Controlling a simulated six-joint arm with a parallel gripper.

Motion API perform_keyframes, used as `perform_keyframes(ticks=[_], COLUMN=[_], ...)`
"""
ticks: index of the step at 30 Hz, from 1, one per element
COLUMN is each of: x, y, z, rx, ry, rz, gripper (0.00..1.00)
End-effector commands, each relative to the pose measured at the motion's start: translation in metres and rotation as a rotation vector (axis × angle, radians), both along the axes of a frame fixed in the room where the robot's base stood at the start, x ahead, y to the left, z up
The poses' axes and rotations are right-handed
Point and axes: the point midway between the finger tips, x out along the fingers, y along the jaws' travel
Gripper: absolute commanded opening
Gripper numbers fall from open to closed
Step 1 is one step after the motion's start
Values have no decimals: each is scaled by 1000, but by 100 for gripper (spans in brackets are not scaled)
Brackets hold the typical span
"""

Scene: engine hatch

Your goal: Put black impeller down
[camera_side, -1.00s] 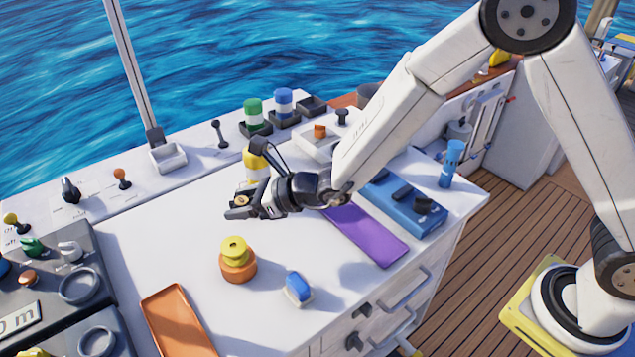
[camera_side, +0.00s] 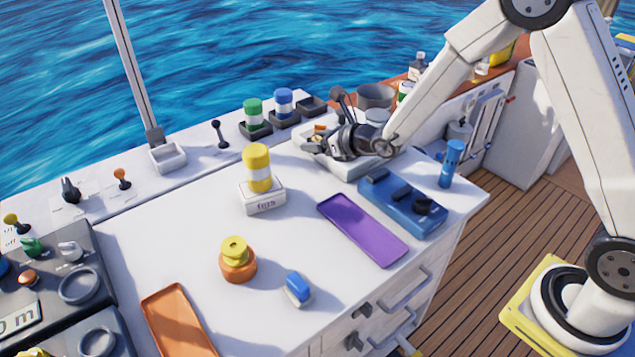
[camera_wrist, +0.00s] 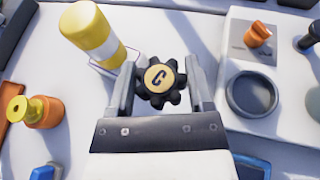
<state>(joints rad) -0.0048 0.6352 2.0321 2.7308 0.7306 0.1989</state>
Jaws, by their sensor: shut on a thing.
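The black impeller (camera_wrist: 161,80) is a toothed wheel with a tan top marked "C". My gripper (camera_wrist: 161,92) is shut on it, one finger on each side, in the wrist view. In the side view my gripper (camera_side: 312,146) is over the white panel (camera_side: 352,172) at the back right and hides much of it. The impeller is hard to make out there. In the wrist view this panel has a dark round recess (camera_wrist: 252,94), which is empty and to the right of the held impeller.
An orange knob (camera_wrist: 258,34) stands on the panel near the recess. A yellow-and-white bottle (camera_side: 257,168) stands in a white holder. A purple tray (camera_side: 362,230) and a blue box (camera_side: 402,205) lie in front.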

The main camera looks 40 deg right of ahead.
Motion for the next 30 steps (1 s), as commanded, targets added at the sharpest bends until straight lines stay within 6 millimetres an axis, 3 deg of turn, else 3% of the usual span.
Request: perform_keyframes(ticks=[4, 14, 30], x=[1, 11, 75], y=[-9, -8, -4], z=[0, -5, -34], rx=[0, -1, 0], ry=[0, 1, -1], rz=[-18, -17, -16], gripper=[8, 8, 8])
